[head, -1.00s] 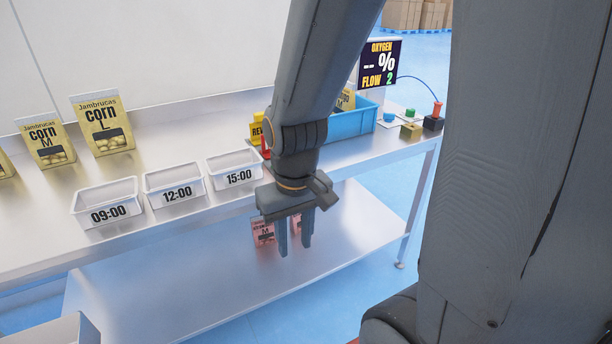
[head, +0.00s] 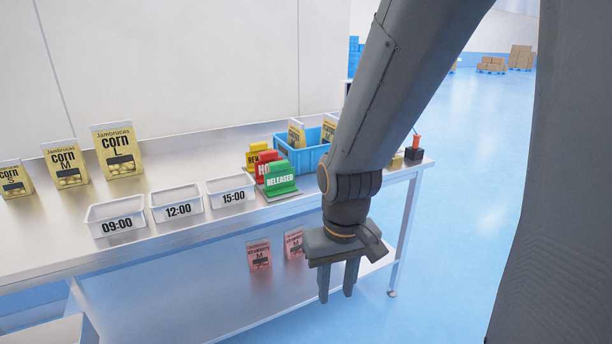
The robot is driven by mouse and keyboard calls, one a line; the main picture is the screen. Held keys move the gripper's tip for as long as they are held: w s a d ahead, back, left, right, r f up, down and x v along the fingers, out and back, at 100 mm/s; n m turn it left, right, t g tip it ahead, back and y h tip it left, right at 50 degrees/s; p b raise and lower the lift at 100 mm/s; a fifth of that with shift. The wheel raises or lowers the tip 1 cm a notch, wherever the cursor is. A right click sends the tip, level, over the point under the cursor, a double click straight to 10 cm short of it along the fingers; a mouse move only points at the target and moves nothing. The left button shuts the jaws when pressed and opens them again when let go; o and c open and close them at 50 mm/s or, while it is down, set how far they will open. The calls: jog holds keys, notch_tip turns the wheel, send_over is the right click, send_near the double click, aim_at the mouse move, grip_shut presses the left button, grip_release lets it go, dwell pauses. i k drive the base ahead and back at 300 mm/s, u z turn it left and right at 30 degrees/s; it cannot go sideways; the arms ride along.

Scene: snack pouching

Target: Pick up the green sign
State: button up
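The green sign (head: 281,179) reads "RELEASED". It stands upright on the table in front of a red sign (head: 267,167) and a yellow sign (head: 259,156), at the front edge right of the 15:00 bin. My gripper (head: 337,284) points down, in front of the table edge, lower and to the right of the green sign in the picture. Its two fingers are apart with nothing seen between them. It does not touch the sign.
White bins labelled 09:00 (head: 116,214), 12:00 (head: 177,203) and 15:00 (head: 231,190) line the table's front. A blue crate (head: 301,157) with pouches stands behind the signs. Corn pouches (head: 118,150) stand at the back left. Pink pouches (head: 259,255) are on the lower shelf.

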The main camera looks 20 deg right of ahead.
aim_at(280, 181)
jog(key=z, duration=0.45)
jog(key=i, duration=1.25)
jog(key=u, duration=0.8)
jog(key=k, duration=0.5)
jog(key=u, duration=1.25)
jog(key=i, duration=0.7)
jog(key=z, duration=1.75)
